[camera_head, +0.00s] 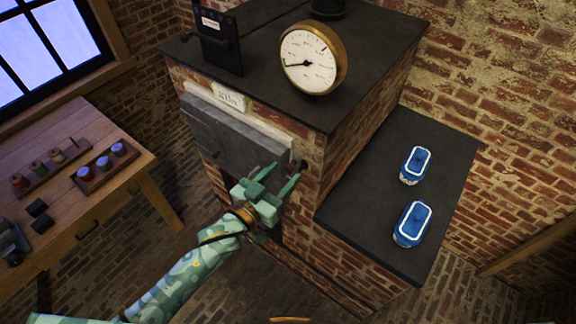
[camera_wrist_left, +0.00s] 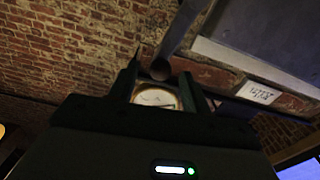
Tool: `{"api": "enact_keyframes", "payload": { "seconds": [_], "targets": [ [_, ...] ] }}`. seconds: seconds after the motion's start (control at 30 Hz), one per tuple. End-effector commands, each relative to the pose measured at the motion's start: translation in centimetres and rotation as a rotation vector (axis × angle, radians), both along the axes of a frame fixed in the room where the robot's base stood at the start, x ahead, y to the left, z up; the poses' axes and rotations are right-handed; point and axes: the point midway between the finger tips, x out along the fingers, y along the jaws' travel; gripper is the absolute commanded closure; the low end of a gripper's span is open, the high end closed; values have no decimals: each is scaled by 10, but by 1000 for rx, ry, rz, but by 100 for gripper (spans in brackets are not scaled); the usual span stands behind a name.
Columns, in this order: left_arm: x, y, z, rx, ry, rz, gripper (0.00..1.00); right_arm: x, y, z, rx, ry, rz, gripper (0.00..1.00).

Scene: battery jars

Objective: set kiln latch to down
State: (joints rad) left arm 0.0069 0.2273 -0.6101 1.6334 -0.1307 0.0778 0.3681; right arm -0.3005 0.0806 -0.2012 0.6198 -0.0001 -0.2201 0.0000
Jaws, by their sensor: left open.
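A dark knob (camera_head: 301,165) beside the door's right edge seems to be part of the latch; the rest is largely hidden by my gripper. My left gripper (camera_head: 285,174) is open in front of the kiln at the door's right edge, its fingertips close to that knob. In the left wrist view, a dark round bar (camera_wrist_left: 176,38), likely the latch handle, ends in line with the gap between the open fingers (camera_wrist_left: 160,77). I cannot tell whether they touch.
A round gauge (camera_head: 308,62) stands on the kiln's dark top, beside a black upright plate (camera_head: 218,42). A wooden bench (camera_head: 130,160) with small items is at left.

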Motion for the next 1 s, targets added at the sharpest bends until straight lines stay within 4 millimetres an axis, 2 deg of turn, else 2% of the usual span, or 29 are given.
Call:
{"api": "enact_keyframes", "payload": {
  "seconds": [0.2, 0.53, 0.7, 1.0],
  "targets": [
    [21, -15, 0, 0, 0, 0, 52, 0, -2, 2, -2, -1, -1, 100],
    [23, -17, -1, 1, 1, 0, 52, 0, -1, 2, -2, -1, -2, 100],
    [23, -17, -1, 1, 1, 0, 99, 1, -1, 2, -2, -1, -2, 100],
    [28, -16, 0, -16, 13, 1, 100, 1, 0, 2, 0, -2, -2, 100]
  ]
}}
